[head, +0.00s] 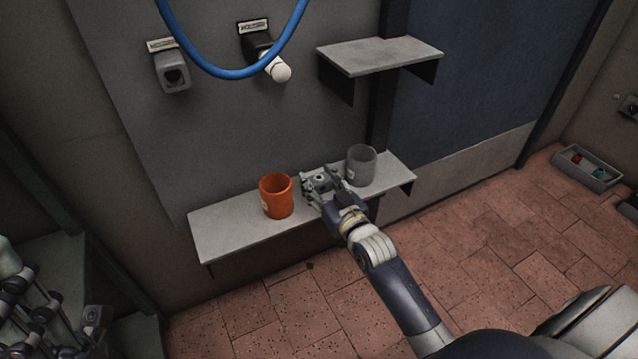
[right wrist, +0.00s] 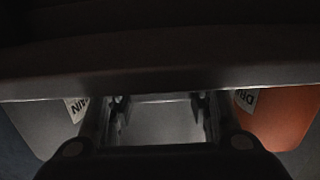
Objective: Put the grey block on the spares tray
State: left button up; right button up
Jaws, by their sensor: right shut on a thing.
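My right gripper (head: 318,187) is over the lower shelf, between an orange cup and a grey cup. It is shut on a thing. In the right wrist view a pale grey surface (right wrist: 160,122) shows between its fingers; it looks like the grey block, but the picture is dark and the gripper hides it in the head view. A grey tray (head: 604,184) holding a red and a teal piece lies at the far right; I cannot read a label on it. My left gripper (head: 62,322) is partly in view at the lower left; its jaws are unclear.
The orange cup (head: 276,196) and grey cup (head: 361,165) stand close on either side of my right gripper on the lower shelf (head: 222,238). An upper shelf (head: 380,55) is empty. A blue hose (head: 235,74) hangs before two wall fittings.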

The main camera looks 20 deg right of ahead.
jog(key=o, duration=1.2)
jog(key=shift+f, duration=0.1)
